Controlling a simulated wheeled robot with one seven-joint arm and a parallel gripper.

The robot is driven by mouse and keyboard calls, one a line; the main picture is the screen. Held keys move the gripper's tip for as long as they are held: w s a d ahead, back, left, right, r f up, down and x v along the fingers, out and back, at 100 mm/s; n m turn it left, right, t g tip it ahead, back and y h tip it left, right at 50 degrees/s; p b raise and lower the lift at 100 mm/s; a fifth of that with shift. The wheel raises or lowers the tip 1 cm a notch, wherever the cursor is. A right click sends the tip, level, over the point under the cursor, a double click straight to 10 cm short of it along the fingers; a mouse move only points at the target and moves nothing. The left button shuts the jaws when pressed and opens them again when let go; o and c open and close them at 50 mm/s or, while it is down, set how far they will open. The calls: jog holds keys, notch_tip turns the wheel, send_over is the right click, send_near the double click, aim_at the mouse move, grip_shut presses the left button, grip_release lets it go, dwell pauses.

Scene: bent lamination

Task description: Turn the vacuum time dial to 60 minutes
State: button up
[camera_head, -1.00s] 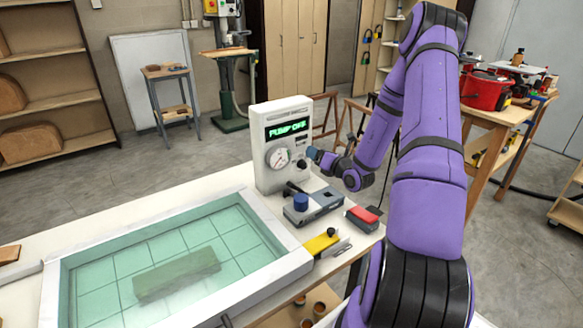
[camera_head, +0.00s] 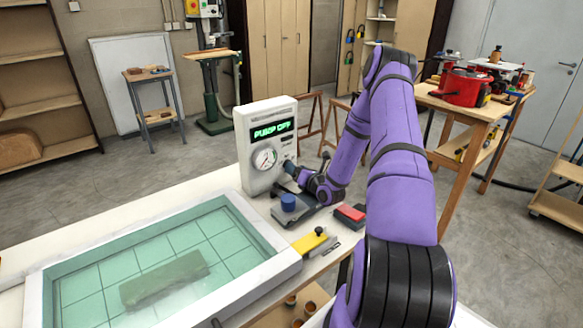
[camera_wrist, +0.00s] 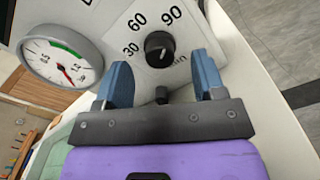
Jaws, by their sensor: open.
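The vacuum time dial (camera_wrist: 158,46) is a round black knob on the white control box, with 30, 60 and 90 printed around it.
A pressure gauge (camera_wrist: 62,62) sits left of the dial. In front of the box are a blue-topped device (camera_head: 289,203), a red and black block (camera_head: 349,214) and a yellow piece (camera_head: 310,241). A framed green tray (camera_head: 277,266) fills the table's left.

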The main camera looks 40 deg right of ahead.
jog(key=shift+w+d, duration=0.1)
jog(key=shift+w, duration=1.45)
jog(key=c, duration=0.9)
jog(key=n, duration=0.5)
jog(key=shift+n, duration=0.3)
jog(key=n, duration=0.5)
jog(key=shift+a+n, duration=0.2)
jog(key=shift+n, duration=0.5)
